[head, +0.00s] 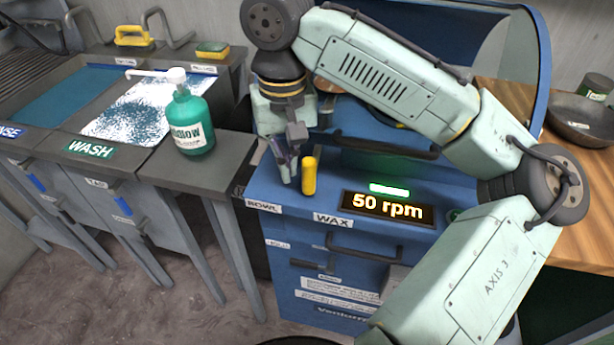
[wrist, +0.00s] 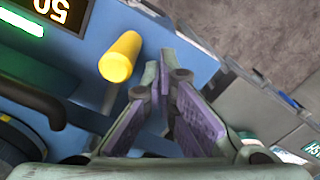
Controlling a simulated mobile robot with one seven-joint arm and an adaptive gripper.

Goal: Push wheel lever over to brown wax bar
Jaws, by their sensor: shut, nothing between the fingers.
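The wheel lever, with a yellow knob (head: 309,176), stands near the front left of the blue machine, behind the BOWL label (head: 262,206) and the WAX label (head: 332,220). My gripper (head: 289,178) points down just left of the lever, fingers shut and empty. In the wrist view the lever's yellow knob (wrist: 120,57) is left of the purple-padded fingers of my gripper (wrist: 168,58), with a small apparent gap; contact cannot be told. No brown wax bar can be clearly made out; my arm hides much of the machine's basin.
A lit display (head: 388,205) reads 50 rpm, right of the lever. A green soap bottle (head: 189,122) stands on the grey wash sink (head: 150,158) at left. A dark pan (head: 582,122) sits on the wooden table (head: 518,98) at right.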

